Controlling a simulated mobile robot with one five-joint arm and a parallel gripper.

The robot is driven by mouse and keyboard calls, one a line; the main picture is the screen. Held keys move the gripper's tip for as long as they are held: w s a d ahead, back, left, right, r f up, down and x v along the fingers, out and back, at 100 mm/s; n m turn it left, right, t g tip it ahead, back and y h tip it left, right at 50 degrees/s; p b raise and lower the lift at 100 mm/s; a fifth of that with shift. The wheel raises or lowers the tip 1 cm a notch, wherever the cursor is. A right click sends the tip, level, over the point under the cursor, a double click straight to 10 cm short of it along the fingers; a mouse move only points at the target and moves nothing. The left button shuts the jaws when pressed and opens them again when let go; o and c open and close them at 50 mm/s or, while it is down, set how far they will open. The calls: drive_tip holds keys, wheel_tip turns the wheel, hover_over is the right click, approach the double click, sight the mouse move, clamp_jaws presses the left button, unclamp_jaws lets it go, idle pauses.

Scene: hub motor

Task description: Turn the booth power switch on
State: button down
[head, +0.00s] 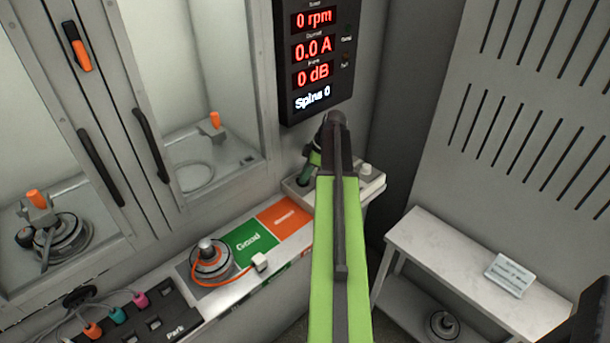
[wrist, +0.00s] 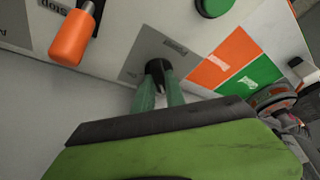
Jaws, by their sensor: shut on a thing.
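My gripper (wrist: 158,88) is shut on a small black switch (wrist: 156,66) that stands on a grey plate on the light panel. The plate carries a small label too blurred to read. Most of the switch is hidden between the green fingers, so I cannot tell its position. In the head view my gripper (head: 306,170) reaches down to the control box (head: 372,186) below the display, and my arm hides the switch. The display (head: 316,55) is lit and reads 0 rpm, 0.0 A, 0 dB and Spins 0.
An orange handle (wrist: 72,38) and a green button (wrist: 213,6) flank the switch. Green (head: 250,246) and orange (head: 284,217) pads and a hub motor (head: 210,258) lie on the ledge to the left. A white bench (head: 440,250) stands at right.

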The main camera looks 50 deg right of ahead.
drive_tip(key=m, duration=0.2)
drive_tip(key=m+h, duration=0.1)
drive_tip(key=shift+s+a+m+t, duration=0.2)
drive_tip(key=shift+m+t, duration=0.1)
drive_tip(key=shift+m, duration=0.1)
drive_tip(key=m+h, duration=0.1)
drive_tip(key=m, duration=0.1)
drive_tip(key=m+h, duration=0.1)
drive_tip(key=m, duration=0.2)
drive_tip(key=shift+w+a+m+h, duration=0.1)
drive_tip(key=shift+a+m+h, duration=0.05)
drive_tip(key=shift+m+h, duration=0.15)
drive_tip(key=m+h, duration=0.1)
drive_tip(key=m, duration=0.3)
drive_tip(key=shift+h, duration=0.3)
drive_tip(key=shift+w+a+m+g+h, duration=0.1)
drive_tip(key=shift+m+g+h, duration=0.2)
drive_tip(key=shift+m, duration=0.75)
drive_tip(key=shift+w+m+g+h, duration=0.1)
drive_tip(key=shift+m+g+h, duration=0.2)
drive_tip(key=shift+m, duration=0.75)
drive_tip(key=c, duration=1.4)
unclamp_jaws()
